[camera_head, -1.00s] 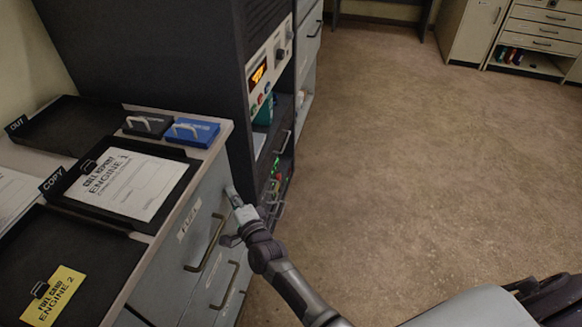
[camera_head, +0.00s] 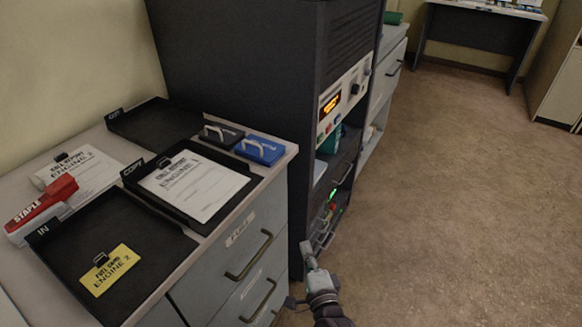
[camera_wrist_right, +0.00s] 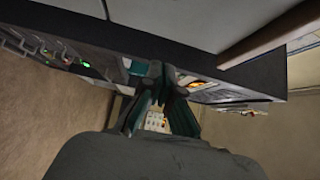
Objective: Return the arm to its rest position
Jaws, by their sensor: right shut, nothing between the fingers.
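My right gripper (camera_head: 308,254) is at the bottom centre of the head view, in the air in front of the drawer cabinet (camera_head: 222,274) and low beside the dark equipment rack (camera_head: 240,75). Its fingers are shut with nothing between them. In the right wrist view the dark fingers (camera_wrist_right: 160,88) come together near the middle, with the rack and cabinet around the upper part of the picture. The forearm leaves the head view at the bottom edge. My left gripper is not in view.
On the cabinet top are the IN tray (camera_head: 150,240), the COPY tray (camera_head: 225,158), the OUT tray (camera_head: 150,128), a red stapler (camera_head: 42,207), and black (camera_head: 222,136) and blue (camera_head: 260,149) handled blocks. Drawer handles (camera_head: 250,257) stick out near my gripper. Floor (camera_head: 460,190) to the right is clear.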

